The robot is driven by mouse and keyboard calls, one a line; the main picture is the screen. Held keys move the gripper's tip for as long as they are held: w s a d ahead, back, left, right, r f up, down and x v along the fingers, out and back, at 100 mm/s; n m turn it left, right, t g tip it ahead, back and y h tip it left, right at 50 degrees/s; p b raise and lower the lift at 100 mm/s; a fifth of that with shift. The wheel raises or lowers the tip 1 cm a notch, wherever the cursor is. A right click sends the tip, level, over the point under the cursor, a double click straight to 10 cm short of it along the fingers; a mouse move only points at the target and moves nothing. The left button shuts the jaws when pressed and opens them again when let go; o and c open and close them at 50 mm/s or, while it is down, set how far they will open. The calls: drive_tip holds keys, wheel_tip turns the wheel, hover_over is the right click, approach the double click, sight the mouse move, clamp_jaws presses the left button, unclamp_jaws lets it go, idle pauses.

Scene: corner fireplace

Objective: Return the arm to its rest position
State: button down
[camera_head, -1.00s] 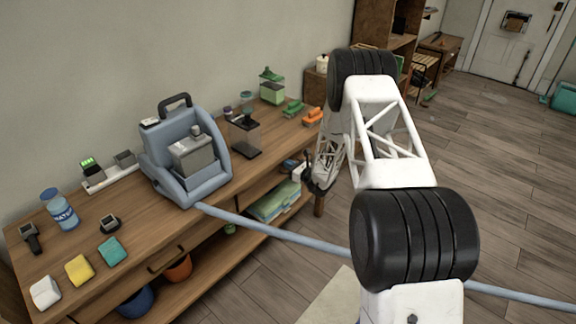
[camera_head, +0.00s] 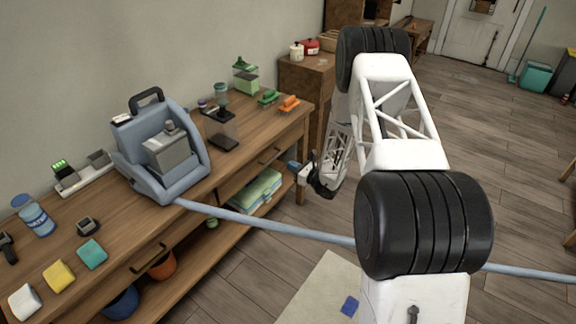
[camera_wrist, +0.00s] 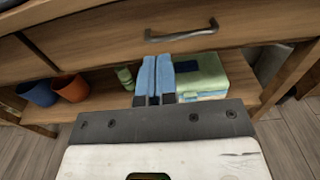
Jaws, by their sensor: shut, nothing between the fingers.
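My arm reaches out across the right half of the head view. My gripper (camera_head: 293,165) is small there, in front of the right end of the wooden workbench (camera_head: 262,133). In the wrist view my gripper (camera_wrist: 155,76) shows two blue fingers side by side, shut with nothing between them. They point toward the front of the bench, below a drawer handle (camera_wrist: 181,34) in the picture. The fingers partly cover the lower shelf, and folded green and blue cloths (camera_wrist: 203,76) show just right of them. I cannot tell how far they are from the bench.
An orange pot (camera_wrist: 72,88) and a blue pot (camera_wrist: 37,92) sit on the lower shelf. A pale mat (camera_head: 318,290) lies on the floor.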

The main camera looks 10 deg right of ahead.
drive_tip(key=shift+r, duration=0.1)
idle(0.5)
drive_tip(key=s+a+r+n+g, duration=0.3)
drive_tip(key=s+r+n+g, duration=0.15)
drive_tip(key=s+r, duration=0.4)
drive_tip(key=s+a+r+n+g, duration=0.3)
drive_tip(key=s+r+n, duration=0.25)
drive_tip(key=r, duration=0.65)
drive_tip(key=s+a+r+n+g, duration=0.3)
drive_tip(key=s+r+n+g, duration=0.15)
drive_tip(key=s+r, duration=0.45)
drive_tip(key=s+d+r+n+h, duration=0.3)
drive_tip(key=s+r+n+h, duration=0.1)
drive_tip(key=s, duration=0.7)
drive_tip(key=s+d+r+n+t+h, duration=0.1)
drive_tip(key=s+d+r+n+h, duration=0.3)
drive_tip(key=s, duration=0.8)
drive_tip(key=s+d+r+n+h, duration=0.3)
drive_tip(key=s+r+n+h, duration=0.1)
drive_tip(key=s, duration=0.7)
drive_tip(key=shift+s+d+r+t+h, duration=0.25)
drive_tip(key=shift+r+t+h, duration=0.2)
drive_tip(key=shift+r, duration=0.5)
